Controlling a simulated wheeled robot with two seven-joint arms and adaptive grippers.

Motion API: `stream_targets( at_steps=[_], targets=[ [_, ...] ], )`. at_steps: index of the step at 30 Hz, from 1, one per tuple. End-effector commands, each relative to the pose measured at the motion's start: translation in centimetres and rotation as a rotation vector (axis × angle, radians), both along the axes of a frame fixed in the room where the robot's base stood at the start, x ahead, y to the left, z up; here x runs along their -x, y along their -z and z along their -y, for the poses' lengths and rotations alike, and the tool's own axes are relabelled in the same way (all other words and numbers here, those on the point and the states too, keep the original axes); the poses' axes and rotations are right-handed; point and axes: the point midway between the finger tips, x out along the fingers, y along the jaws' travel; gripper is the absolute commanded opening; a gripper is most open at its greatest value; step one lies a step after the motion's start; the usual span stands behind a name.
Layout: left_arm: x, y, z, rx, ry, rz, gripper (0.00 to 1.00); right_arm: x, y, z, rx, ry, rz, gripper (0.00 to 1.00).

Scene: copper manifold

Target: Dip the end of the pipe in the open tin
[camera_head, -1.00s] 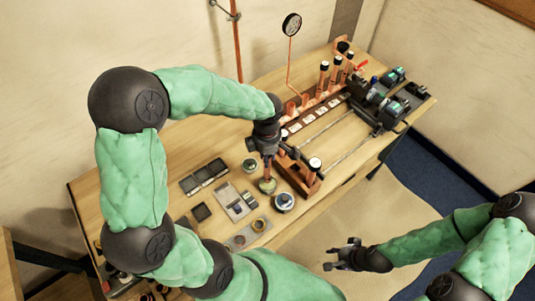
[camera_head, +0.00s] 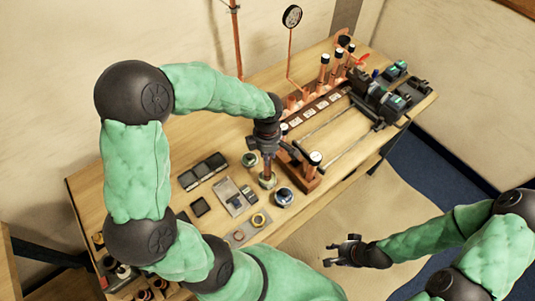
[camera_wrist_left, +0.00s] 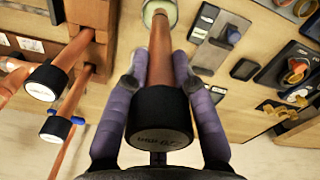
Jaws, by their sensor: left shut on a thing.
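My left gripper (camera_head: 267,150) is shut on a copper pipe (camera_wrist_left: 160,55). Its two purple fingers lie on either side of the pipe, with the black cap (camera_wrist_left: 158,115) at the near end. The pipe points down, and its far end is at the mouth of the open tin (camera_wrist_left: 152,10). The tin also shows below the gripper in the head view (camera_head: 267,181). Whether the end touches what is inside cannot be seen. My right gripper (camera_head: 345,250) is open and empty, off the table's front edge.
A closed-looking round tin (camera_head: 283,197) stands right of the open tin. A wooden rack (camera_head: 300,176) with capped pipes is close on the right. Dark trays (camera_head: 203,171) and a grey plate (camera_head: 232,197) lie to the left. The manifold (camera_head: 325,98) is behind.

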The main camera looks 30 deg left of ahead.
Motion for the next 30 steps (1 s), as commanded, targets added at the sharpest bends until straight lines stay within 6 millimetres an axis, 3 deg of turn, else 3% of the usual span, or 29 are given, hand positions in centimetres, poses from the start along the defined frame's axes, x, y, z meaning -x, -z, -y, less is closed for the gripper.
stream_targets(
  at_steps=[30],
  targets=[
    [-0.03,0.89,0.00,0.000,0.000,0.001,0.00,0.00,0.99,0.00,0.000,0.000,0.000,0.40]
  ],
)
